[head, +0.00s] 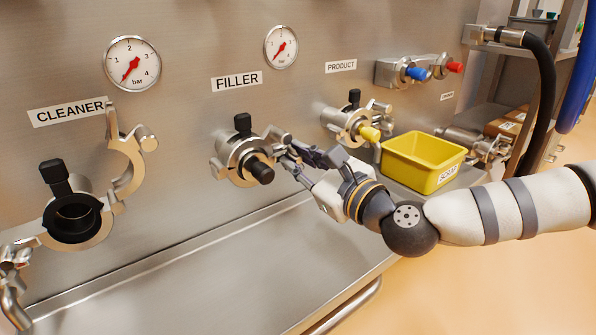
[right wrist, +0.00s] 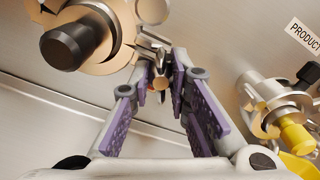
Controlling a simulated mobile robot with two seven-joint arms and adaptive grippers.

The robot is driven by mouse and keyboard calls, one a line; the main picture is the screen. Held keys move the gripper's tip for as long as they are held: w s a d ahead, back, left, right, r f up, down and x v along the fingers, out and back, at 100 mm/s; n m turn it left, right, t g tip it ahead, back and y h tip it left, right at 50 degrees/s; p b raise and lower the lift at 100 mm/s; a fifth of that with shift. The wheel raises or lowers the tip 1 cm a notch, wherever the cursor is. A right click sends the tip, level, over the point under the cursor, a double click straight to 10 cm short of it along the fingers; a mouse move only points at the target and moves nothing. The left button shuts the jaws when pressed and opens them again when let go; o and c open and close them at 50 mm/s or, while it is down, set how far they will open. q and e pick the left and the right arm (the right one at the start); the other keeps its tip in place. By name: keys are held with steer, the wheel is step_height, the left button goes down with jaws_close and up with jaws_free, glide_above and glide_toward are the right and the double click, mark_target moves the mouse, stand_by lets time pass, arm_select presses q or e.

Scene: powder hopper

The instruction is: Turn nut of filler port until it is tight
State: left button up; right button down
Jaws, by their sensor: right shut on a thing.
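The filler port (head: 246,158) is on the steel panel below the FILLER label. A metal clamp ring surrounds it, and a black plug (right wrist: 75,45) sticks out of its middle. The clamp's nut (right wrist: 161,80) is at the right side of the ring, partly hidden by my fingers. My right gripper (head: 287,154) reaches in from the right. In the right wrist view its purple-padded fingers (right wrist: 166,82) are on either side of the nut and shut on it. My left gripper is not in view.
The cleaner port (head: 75,220) at left has its clamp swung open. The product port (head: 350,125) with a yellow plug is to the right. A yellow scrap bin (head: 402,168) stands right of my gripper. The steel ledge (head: 200,265) below the filler port is clear.

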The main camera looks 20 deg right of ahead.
steer(key=shift+w+d+f+m+b, duration=0.1)
steer(key=shift+f+m+b, duration=0.2)
steer(key=shift+m, duration=0.6)
steer(key=shift+r+m, duration=0.2)
steer(key=shift+m, duration=0.1)
steer(key=shift+r, duration=0.2)
steer(key=shift+f+m+b, duration=0.25)
steer(key=shift+m+b, duration=0.15)
steer(key=shift+m, duration=0.1)
steer(key=shift+f+m+b, duration=0.2)
steer(key=shift+m+b, duration=0.45)
steer(key=shift+m, duration=0.35)
steer(key=c, duration=1.7)
jaws_free()
steer(key=shift+r+p, duration=0.3)
steer(key=shift+r, duration=0.1)
